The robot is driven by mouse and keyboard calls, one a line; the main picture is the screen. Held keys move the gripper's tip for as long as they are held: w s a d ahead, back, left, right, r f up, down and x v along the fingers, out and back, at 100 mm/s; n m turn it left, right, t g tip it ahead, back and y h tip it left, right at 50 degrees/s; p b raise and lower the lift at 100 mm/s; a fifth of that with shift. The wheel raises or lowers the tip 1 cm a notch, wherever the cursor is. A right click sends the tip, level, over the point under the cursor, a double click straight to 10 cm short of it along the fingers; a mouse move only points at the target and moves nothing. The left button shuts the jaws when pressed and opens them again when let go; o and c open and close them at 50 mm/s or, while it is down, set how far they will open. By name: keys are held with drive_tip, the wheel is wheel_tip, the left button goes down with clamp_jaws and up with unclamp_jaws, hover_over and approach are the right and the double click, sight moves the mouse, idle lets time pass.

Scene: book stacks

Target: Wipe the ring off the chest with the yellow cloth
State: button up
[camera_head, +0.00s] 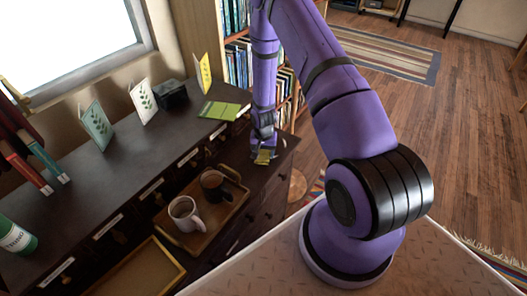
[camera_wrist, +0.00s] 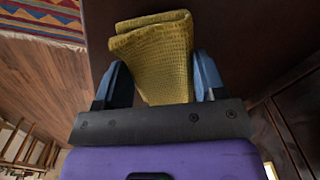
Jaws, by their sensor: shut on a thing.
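My gripper (camera_head: 265,146) is at the right end of the chest, pointing down. It is shut on the folded yellow cloth (camera_head: 264,157). In the wrist view the yellow cloth (camera_wrist: 155,55) has a waffle weave and sits between the two blue fingers of my gripper (camera_wrist: 160,78). The chest (camera_head: 125,165) is dark wood with labelled drawers; its dark top (camera_wrist: 245,35) lies behind the cloth in the wrist view. I cannot tell whether the cloth touches the top. I cannot make out the ring in either view; the cloth or arm may hide it.
A wooden tray (camera_head: 205,238) with a white mug (camera_head: 185,213) and a dark mug (camera_head: 216,186) juts from the chest's front. Upright cards (camera_head: 96,124), a dark box (camera_head: 172,94) and a green book (camera_head: 219,111) stand or lie along the back. A bookcase (camera_head: 236,62) is behind my arm.

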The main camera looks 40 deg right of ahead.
sight(281, 139)
drive_tip(key=shift+f, duration=0.6)
drive_tip(key=shift+d, duration=0.1)
